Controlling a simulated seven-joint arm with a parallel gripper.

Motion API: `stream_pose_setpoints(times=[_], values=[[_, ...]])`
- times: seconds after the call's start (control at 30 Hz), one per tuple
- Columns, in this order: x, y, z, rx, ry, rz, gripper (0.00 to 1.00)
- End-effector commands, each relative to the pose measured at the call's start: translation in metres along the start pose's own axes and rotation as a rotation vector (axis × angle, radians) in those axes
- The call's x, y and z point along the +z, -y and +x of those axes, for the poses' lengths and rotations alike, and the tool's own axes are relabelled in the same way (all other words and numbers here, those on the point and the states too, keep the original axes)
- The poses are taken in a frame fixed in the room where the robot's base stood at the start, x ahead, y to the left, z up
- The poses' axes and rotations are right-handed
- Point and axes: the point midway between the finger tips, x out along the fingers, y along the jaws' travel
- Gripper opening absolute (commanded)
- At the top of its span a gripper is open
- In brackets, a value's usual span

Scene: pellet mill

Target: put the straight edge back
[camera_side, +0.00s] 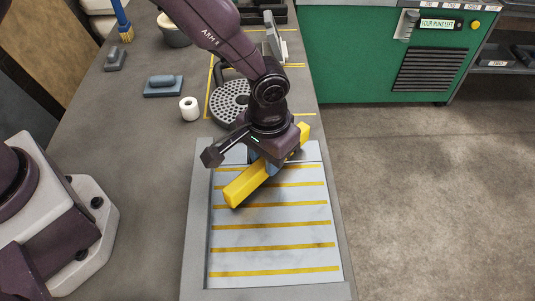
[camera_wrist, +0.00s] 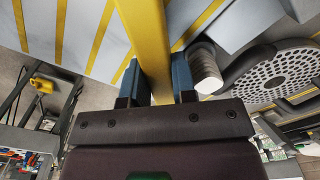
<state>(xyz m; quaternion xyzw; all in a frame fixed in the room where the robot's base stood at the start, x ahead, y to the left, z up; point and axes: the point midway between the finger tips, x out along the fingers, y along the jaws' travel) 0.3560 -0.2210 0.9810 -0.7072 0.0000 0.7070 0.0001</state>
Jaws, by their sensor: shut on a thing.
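The straight edge is a long yellow bar (camera_side: 246,184), lying diagonally across the upper part of a pale board with yellow stripes (camera_side: 270,230). My gripper (camera_side: 274,166) is shut on the bar near its middle. In the wrist view the bar (camera_wrist: 148,40) passes between the two blue fingers of my gripper (camera_wrist: 157,82). The bar is at an angle to the stripes. I cannot tell whether it touches the board or hangs just above it. My wrist hides part of the bar and the board's far edge.
A grey perforated disc (camera_side: 230,101) lies just beyond the board, with a white cylinder (camera_side: 189,108) at its left. A blue-grey block (camera_side: 163,86), a bowl (camera_side: 173,32) and a brush (camera_side: 123,22) stand farther back. The bench is clear left of the board.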

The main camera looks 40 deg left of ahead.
Motion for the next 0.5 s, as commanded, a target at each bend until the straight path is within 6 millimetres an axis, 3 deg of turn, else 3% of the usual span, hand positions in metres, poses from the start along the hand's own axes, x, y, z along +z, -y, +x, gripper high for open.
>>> stream_pose_setpoints(times=[0.5], values=[[-0.001,0.0,0.013,0.001,-0.002,0.0,0.0]])
